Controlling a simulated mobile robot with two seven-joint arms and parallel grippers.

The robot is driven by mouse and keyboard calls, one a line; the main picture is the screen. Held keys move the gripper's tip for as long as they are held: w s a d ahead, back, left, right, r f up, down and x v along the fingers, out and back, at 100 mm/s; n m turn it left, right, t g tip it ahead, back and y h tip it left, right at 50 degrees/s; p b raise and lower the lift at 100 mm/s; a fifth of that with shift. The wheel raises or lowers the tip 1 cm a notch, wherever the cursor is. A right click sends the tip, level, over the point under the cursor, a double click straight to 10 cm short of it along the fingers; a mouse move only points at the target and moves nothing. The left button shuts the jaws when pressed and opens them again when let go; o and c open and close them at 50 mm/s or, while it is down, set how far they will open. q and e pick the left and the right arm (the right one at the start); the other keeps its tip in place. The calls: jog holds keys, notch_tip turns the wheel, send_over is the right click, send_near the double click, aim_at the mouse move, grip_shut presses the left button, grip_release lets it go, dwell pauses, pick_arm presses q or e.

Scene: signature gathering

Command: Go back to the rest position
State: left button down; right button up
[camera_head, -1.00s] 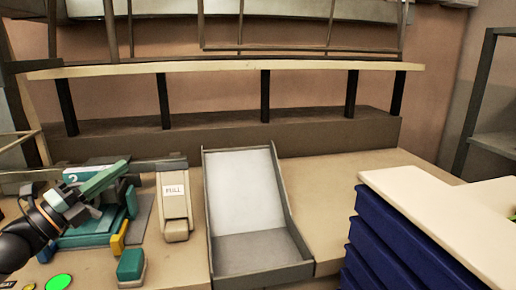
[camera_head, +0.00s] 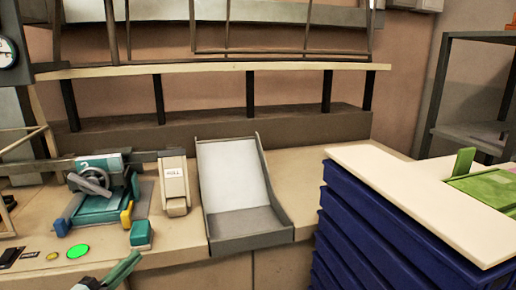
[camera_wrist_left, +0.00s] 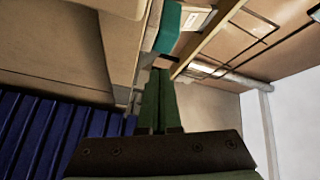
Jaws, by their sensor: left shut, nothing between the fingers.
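My left gripper (camera_head: 128,266) shows at the bottom left of the head view, low in front of the workbench edge. Only its green fingers and a bit of its body are in the picture. In the left wrist view its two green fingers (camera_wrist_left: 158,85) lie side by side, shut, with nothing between them. My right gripper is in neither view.
A teal machine (camera_head: 98,190) with a hand wheel, a grey open tray (camera_head: 245,222) and a green button (camera_head: 77,251) are on the workbench. A blue cabinet (camera_head: 375,235) with a pale top stands at the right, carrying a green box (camera_head: 490,186).

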pick_arm(q)
jog(key=s+d+f+n+g+y, duration=0.1)
jog(key=s+d+f+n+g, duration=0.25)
jog(key=f, duration=0.55)
jog(key=s+d+f+n+y, duration=0.2)
jog(key=s+f+n, duration=0.35)
jog(key=f, duration=0.35)
jog(key=s+d+f+n+g, duration=0.2)
jog(key=s+d+f+n, duration=0.1)
jog(key=s+f, duration=0.3)
jog(key=s+d+f+n+g+y, duration=0.1)
jog(key=s+d+f+n+g, duration=0.2)
jog(key=s, duration=0.7)
notch_tip(320, 180, down, 3)
jog(key=shift+s+r+n+p, duration=0.1)
jog(key=shift+s+n+p, duration=0.2)
jog(key=shift+s+p, duration=0.1)
